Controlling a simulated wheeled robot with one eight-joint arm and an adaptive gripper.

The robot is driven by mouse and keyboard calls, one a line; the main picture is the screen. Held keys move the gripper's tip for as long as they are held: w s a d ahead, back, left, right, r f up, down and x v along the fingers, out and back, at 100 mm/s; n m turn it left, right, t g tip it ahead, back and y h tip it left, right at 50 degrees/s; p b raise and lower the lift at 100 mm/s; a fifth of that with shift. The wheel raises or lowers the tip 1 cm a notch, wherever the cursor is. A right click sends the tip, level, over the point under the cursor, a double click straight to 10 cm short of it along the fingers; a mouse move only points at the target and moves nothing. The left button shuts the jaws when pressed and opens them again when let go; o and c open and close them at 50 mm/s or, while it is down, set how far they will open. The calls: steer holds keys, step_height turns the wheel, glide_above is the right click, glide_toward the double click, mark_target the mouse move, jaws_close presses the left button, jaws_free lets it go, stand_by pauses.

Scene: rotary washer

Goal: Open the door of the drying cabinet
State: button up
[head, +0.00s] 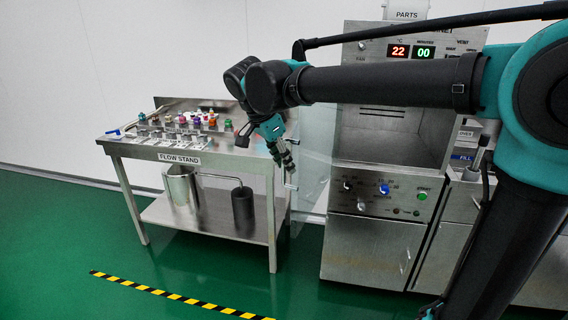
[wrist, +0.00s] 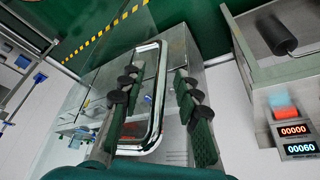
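The drying cabinet (head: 395,55) stands right of centre in the head view, with a red 22 and a green 00 on its displays. Its chamber is uncovered. The clear door (head: 316,165) is swung out to the left of the opening. My gripper (head: 287,157) is at the door's outer edge, by the metal handle (head: 291,182). In the wrist view the handle (wrist: 160,98) is a chrome loop. My gripper (wrist: 158,80) is open there, its fingers apart with the loop's right bar between them. Contact with the bar cannot be told.
The flow stand (head: 180,157), a metal table with several small colourful parts on top, stands close left of the door. A metal pot (head: 180,186) and a dark cylinder (head: 242,207) are on its lower shelf. Green floor with a striped tape (head: 170,294) is clear in front.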

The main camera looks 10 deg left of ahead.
steer(key=v, duration=1.1)
steer(key=shift+r, duration=0.3)
steer(key=shift+s, duration=0.1)
